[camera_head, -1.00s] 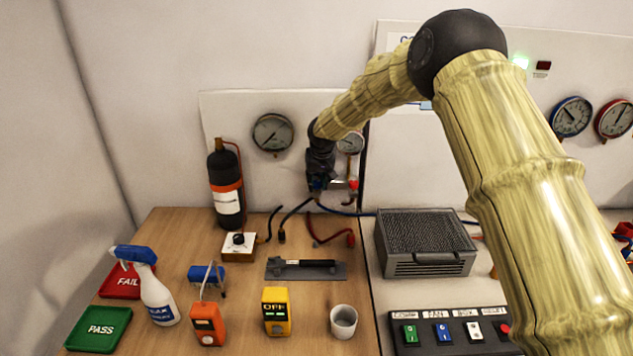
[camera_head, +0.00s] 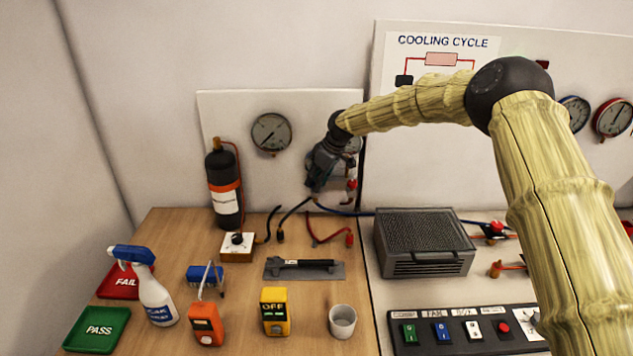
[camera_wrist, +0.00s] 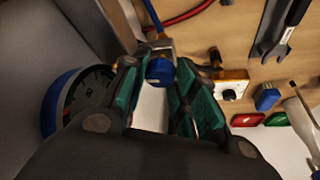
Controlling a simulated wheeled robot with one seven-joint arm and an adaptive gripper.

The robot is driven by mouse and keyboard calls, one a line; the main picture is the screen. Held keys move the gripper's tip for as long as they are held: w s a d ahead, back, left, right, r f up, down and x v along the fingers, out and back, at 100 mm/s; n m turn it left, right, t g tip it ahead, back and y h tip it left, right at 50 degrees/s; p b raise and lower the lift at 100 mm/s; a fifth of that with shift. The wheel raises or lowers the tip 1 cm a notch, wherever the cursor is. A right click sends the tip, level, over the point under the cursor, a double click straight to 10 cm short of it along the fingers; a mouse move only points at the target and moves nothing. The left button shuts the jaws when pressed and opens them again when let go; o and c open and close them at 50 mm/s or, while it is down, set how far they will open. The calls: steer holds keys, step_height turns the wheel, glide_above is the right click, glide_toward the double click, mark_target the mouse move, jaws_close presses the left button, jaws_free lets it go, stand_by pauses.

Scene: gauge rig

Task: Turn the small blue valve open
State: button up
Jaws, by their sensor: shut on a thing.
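The small blue valve (camera_wrist: 160,71) shows in the wrist view as a round blue knob between my gripper's fingers. My gripper (camera_wrist: 158,80) has its green-padded fingers on either side of the knob, shut on it. In the head view my gripper (camera_head: 314,188) reaches down in front of the white back panel (camera_head: 230,110), below a gauge that it partly hides. The valve is hidden by my gripper in that view. A red valve (camera_head: 352,184) sits just right of my gripper. How far the blue knob is turned cannot be told.
A blue-rimmed gauge (camera_wrist: 80,100) lies close left of my fingers in the wrist view. A black cylinder (camera_head: 224,188) stands left on the bench. Hoses (camera_head: 330,237) run below my gripper. A grey meshed box (camera_head: 425,245) stands right. A wrench-like tool (camera_head: 300,268) lies in front.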

steer(key=shift+d+n, duration=0.1)
steer(key=shift+n, duration=0.4)
steer(key=o, duration=1)
steer(key=shift+o, duration=0.2)
steer(key=shift+r, duration=0.1)
steer(key=shift+d+r, duration=0.15)
steer(key=shift+r, duration=0.25)
steer(key=v, duration=0.7)
steer(key=shift+f, duration=0.1)
